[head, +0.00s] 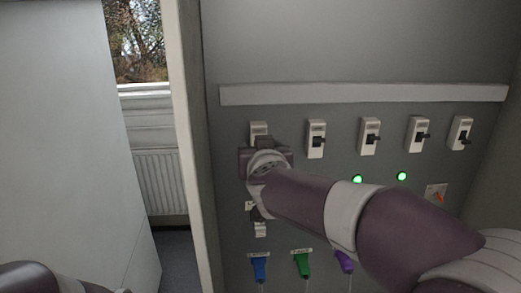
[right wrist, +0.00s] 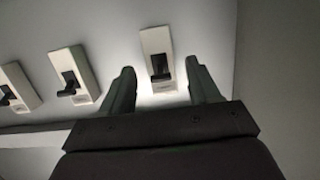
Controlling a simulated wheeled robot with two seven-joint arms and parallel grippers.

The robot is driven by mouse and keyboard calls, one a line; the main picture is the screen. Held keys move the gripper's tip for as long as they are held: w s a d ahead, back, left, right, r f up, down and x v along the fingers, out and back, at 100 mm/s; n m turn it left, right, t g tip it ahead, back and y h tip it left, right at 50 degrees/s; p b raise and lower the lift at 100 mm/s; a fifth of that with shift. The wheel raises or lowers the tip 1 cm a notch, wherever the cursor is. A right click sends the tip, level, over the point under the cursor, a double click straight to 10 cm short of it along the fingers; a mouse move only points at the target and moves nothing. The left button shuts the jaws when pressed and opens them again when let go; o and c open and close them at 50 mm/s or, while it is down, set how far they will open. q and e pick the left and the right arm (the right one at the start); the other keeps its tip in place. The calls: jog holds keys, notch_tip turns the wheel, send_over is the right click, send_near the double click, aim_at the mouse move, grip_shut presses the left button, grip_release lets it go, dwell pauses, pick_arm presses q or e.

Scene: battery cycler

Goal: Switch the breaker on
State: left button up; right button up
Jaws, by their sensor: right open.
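A row of several white breakers with dark levers runs along the grey panel. The leftmost breaker (head: 258,128) in the head view is mostly covered by my right gripper (head: 266,150); only its top shows. In the right wrist view this end breaker (right wrist: 157,45) and its dark lever (right wrist: 160,68) appear between the fingers of my right gripper (right wrist: 160,82). The gripper is open, with one finger on each side of the lever and nothing held. I cannot tell whether a finger touches the breaker. My left gripper is not in view.
The neighbouring breaker (head: 316,139) stands to the right. Two green lights (head: 357,180) (head: 402,176) glow below the row. Blue (head: 260,268), green (head: 303,265) and purple (head: 344,261) connectors sit lower. A pale ledge (head: 360,95) runs above the breakers.

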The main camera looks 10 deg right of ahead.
jog(key=v, duration=1.2)
notch_tip(320, 180, down, 30)
jog(key=d+n+g+y+b, duration=0.25)
jog(key=g+b, duration=0.25)
jog(key=b, duration=0.8)
jog(key=s+d+f+g+b, duration=0.2)
jog(key=s+d+f+g, duration=0.1)
jog(key=f, duration=0.5)
jog(key=s+d+f+m+g+h+b, duration=0.1)
jog(key=s+d+f+g+b, duration=0.2)
jog(key=s+f, duration=0.3)
jog(key=s+d+f+m+g+h+b, duration=0.1)
jog(key=s+d+f+g+b, duration=0.1)
jog(key=s+f, duration=0.3)
notch_tip(320, 180, down, 5)
jog(key=shift+d+r+g+b, duration=0.15)
jog(key=shift+d+g+b, duration=0.2)
jog(key=shift+d+g, duration=0.4)
jog(key=shift+d+t+h, duration=0.15)
jog(key=shift+t+h, duration=0.1)
